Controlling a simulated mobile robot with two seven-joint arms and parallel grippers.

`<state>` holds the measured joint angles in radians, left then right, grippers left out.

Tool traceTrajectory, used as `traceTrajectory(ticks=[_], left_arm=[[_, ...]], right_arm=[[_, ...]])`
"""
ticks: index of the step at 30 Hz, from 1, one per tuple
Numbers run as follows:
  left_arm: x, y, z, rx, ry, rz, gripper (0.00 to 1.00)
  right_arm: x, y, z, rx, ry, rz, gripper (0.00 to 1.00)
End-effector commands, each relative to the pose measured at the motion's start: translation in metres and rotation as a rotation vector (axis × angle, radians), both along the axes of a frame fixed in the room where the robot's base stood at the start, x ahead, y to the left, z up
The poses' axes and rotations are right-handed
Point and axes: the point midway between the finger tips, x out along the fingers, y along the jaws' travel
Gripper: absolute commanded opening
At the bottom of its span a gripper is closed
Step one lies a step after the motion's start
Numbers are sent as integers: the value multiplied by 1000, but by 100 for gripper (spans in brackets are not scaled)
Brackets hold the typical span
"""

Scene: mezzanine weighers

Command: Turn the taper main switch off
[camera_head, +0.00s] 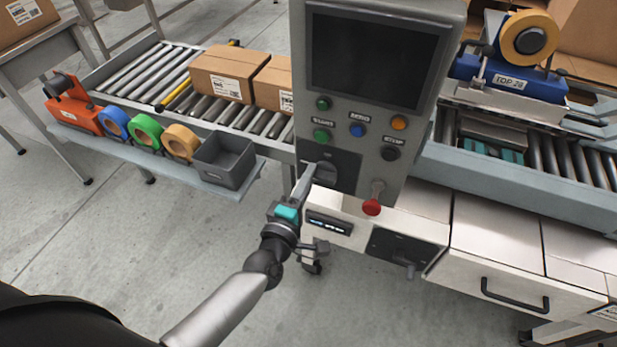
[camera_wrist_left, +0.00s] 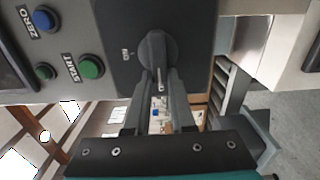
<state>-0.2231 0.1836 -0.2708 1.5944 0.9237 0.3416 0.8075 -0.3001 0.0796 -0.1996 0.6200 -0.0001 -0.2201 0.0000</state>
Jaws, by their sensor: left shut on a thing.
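A dark rotary switch knob (camera_head: 326,173) sits on a black plate low on the grey control console (camera_head: 376,185). In the left wrist view the round knob (camera_wrist_left: 157,52) and its narrow grip bar show close up, with a small white label beside it. My left gripper (camera_head: 309,176) is at the knob, and in the left wrist view its two fingers (camera_wrist_left: 158,92) are closed on either side of the grip bar. The fingers partly hide the knob in the head view. My right gripper is not in view.
Green, blue, orange and black buttons (camera_head: 358,130) sit above the knob. Below is another black plate with a handle (camera_head: 408,267). A shelf with tape rolls (camera_head: 148,131) and a grey bin (camera_head: 224,160) is left.

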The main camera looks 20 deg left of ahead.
Motion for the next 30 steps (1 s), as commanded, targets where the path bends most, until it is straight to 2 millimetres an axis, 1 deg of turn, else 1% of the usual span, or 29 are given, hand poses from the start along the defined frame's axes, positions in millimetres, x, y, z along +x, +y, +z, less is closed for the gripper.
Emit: traceTrajectory(ticks=[3,4,9,12,19,23,26,30], left_arm=[[0,-1,-1,-4,3,-1,0],[0,-1,-1,-4,3,-1,24],[0,-1,-1,-2,2,-1,43],[0,0,-1,-2,2,0,52],[-1,0,0,-1,1,0,52],[-7,0,-1,0,2,0,52],[-19,1,-1,1,3,0,52],[-44,2,-1,0,5,0,52]], right_arm=[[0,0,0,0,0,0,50],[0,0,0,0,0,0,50],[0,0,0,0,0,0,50],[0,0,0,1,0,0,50],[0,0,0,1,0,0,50],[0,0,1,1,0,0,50],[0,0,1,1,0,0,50],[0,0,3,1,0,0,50]])
